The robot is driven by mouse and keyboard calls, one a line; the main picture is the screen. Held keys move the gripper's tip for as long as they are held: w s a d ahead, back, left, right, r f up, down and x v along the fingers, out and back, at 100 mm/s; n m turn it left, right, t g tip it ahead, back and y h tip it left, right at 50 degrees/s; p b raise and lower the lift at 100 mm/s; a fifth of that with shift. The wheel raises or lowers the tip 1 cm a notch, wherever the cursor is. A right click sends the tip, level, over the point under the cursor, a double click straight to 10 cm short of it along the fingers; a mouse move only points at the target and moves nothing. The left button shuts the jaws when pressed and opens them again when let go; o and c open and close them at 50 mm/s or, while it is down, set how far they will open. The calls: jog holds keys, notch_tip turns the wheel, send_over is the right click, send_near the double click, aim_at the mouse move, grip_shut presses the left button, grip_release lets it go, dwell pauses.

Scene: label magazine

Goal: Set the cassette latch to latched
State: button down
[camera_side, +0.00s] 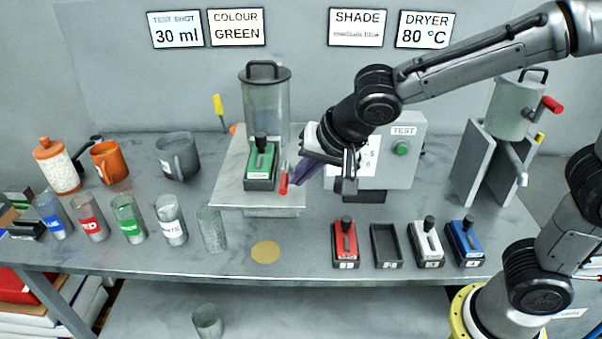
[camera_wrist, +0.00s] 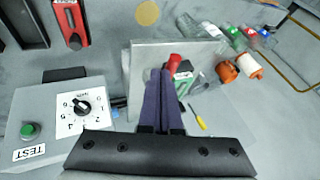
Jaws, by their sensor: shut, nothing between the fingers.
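The green cassette (camera_side: 261,166) with a black knob sits on the grey platform (camera_side: 228,190), in front of the clear lidded hopper. A red-handled lever (camera_side: 284,184), which looks like the cassette latch, stands just right of the cassette near the platform's right edge. In the wrist view the red handle (camera_wrist: 175,61) shows just beyond my fingertips, with the green cassette (camera_wrist: 183,84) partly hidden behind the fingers. My gripper (camera_side: 297,178) has its dark purple fingers together and empty, close to the right of the lever. I cannot tell whether they touch it or whether the latch is latched.
The TEST box (camera_side: 408,150) with a dial and green button stands close right of my gripper. Red (camera_side: 345,243), white (camera_side: 427,243) and blue (camera_side: 464,243) cassettes stand at the front right beside an empty holder (camera_side: 386,246). Labelled jars stand at the left.

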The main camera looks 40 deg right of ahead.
jog(key=shift+a, duration=0.1)
jog(key=shift+a+m+h, duration=0.1)
jog(key=shift+m+h, duration=0.2)
jog(key=shift+m, duration=0.2)
